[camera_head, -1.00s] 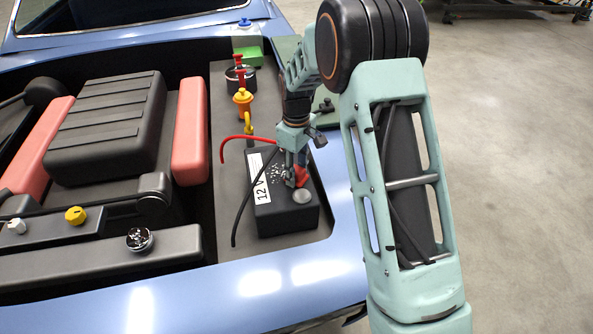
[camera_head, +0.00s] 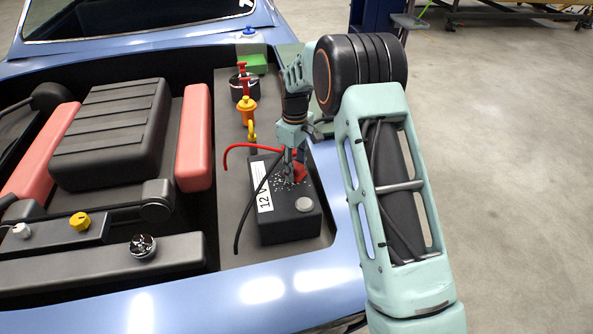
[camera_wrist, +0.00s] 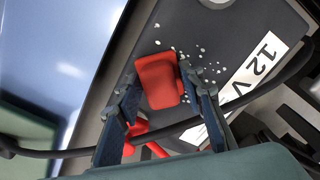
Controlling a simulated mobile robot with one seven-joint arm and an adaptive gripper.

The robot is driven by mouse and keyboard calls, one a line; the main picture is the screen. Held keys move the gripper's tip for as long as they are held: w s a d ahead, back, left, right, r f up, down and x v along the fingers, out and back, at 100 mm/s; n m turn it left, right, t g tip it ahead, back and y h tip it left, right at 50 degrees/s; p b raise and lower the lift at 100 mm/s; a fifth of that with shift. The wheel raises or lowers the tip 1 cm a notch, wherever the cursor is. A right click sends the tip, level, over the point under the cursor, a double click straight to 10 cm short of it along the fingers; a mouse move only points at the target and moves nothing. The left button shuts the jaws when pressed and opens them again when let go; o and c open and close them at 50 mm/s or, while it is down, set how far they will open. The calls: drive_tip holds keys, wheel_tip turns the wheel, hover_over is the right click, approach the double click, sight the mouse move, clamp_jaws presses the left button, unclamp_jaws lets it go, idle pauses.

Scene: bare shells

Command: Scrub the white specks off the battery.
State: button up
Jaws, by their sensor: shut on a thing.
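The black battery (camera_head: 283,228), with a white 12 V label, sits in the bay at the right side of the car. My gripper (camera_head: 293,172) is over its top, shut on a red block (camera_head: 300,173). In the wrist view the red block (camera_wrist: 158,80) sits between the two fingertips, low over the battery top (camera_wrist: 235,35); I cannot tell if it touches. White specks (camera_head: 278,185) lie scattered on the battery top; in the wrist view they (camera_wrist: 202,50) show beside and above the block. The block and fingers may hide others.
A grey round terminal (camera_head: 304,204) is at the battery's near end. A red cable (camera_head: 237,147) and a black cable (camera_head: 243,215) run beside the battery. A yellow-capped part (camera_head: 246,106) stands behind it. The blue car edge (camera_head: 350,240) is at the right.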

sight(281, 172)
drive_tip(key=shift+w+a+f, duration=0.1)
drive_tip(key=shift+w+a, duration=0.05)
drive_tip(key=shift+w, duration=0.4)
drive_tip(key=shift+w+a, duration=0.1)
drive_tip(key=shift+w, duration=0.45)
drive_tip(key=shift+s+a, duration=0.15)
drive_tip(key=shift+a, duration=0.35)
drive_tip(key=shift+s+a, duration=0.15)
drive_tip(key=shift+a, duration=0.35)
drive_tip(key=shift+s+d+b, duration=0.25)
drive_tip(key=shift+s+b, duration=0.1)
drive_tip(key=shift+s, duration=0.85)
drive_tip(key=shift+s+d+b, duration=0.3)
drive_tip(key=shift+s+b, duration=0.05)
drive_tip(key=shift+s, duration=0.85)
drive_tip(key=shift+s+d+b, duration=0.25)
drive_tip(key=shift+s+b, duration=0.1)
drive_tip(key=shift+s, duration=0.85)
drive_tip(key=shift+s+a+f, duration=0.1)
drive_tip(key=shift+s+a, duration=0.15)
drive_tip(key=shift+a, duration=0.75)
drive_tip(key=shift+w+a+r+p, duration=0.1)
drive_tip(key=shift+w+a+p, duration=0.2)
drive_tip(key=shift+w, duration=0.95)
drive_tip(key=shift+w+a+r+p, duration=0.15)
drive_tip(key=shift+w+p, duration=0.25)
drive_tip(key=shift+w, duration=0.85)
drive_tip(key=shift+w+a+f+p, duration=0.1)
drive_tip(key=shift+w+a+p, duration=0.25)
drive_tip(key=shift+w, duration=0.9)
